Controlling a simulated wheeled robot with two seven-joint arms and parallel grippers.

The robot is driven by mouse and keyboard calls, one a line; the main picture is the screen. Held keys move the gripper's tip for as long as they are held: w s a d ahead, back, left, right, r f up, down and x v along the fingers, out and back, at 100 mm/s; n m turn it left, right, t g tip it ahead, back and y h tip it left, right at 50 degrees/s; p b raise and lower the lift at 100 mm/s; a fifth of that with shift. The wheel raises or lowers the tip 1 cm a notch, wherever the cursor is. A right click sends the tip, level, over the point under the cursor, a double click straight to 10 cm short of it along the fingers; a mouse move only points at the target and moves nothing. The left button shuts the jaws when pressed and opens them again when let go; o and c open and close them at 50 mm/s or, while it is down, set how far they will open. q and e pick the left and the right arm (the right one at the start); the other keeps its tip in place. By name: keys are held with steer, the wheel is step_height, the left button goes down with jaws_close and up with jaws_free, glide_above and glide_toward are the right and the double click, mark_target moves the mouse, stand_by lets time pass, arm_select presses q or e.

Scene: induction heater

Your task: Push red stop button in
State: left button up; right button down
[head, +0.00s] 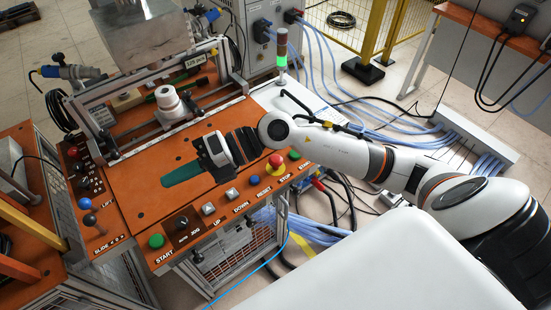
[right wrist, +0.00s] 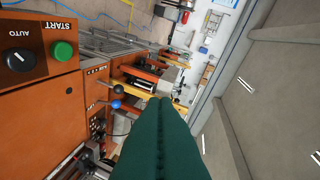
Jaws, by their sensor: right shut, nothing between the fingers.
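The red stop button (head: 276,160) is a mushroom head on a yellow base, on the front strip of the orange panel (head: 135,195). Its red head stands above the yellow. My right gripper (head: 166,182) has green fingers, shut and empty, pointing left above the panel. The fingers are left of the red button and apart from it; my wrist is behind it in the picture. In the right wrist view the green fingers (right wrist: 160,103) show together, and the red button is not in that view. My left gripper is in neither view.
Along the panel's front edge are a green start button (head: 156,241), a black knob (head: 183,222), a blue reset button (head: 255,181) and a second green button (head: 294,155). A white cylindrical part (head: 167,97) stands behind my gripper. Joystick levers (head: 89,219) stand at the left.

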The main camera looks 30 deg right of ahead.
steer(key=w+d+f+h, duration=0.1)
steer(key=d+f+h, duration=0.1)
steer(key=d+h, duration=0.3)
steer(key=w+d+f+g+h, duration=0.1)
steer(key=d+f+h, duration=0.2)
steer(key=d, duration=0.8)
steer(key=w+d+f+n+h, duration=0.1)
steer(key=d+f+h, duration=0.1)
steer(key=d+h, duration=0.5)
steer(key=shift+w+d+f+g, duration=0.3)
steer(key=shift+d+f, duration=0.1)
steer(key=shift+d, duration=0.25)
steer(key=shift+f, duration=0.1)
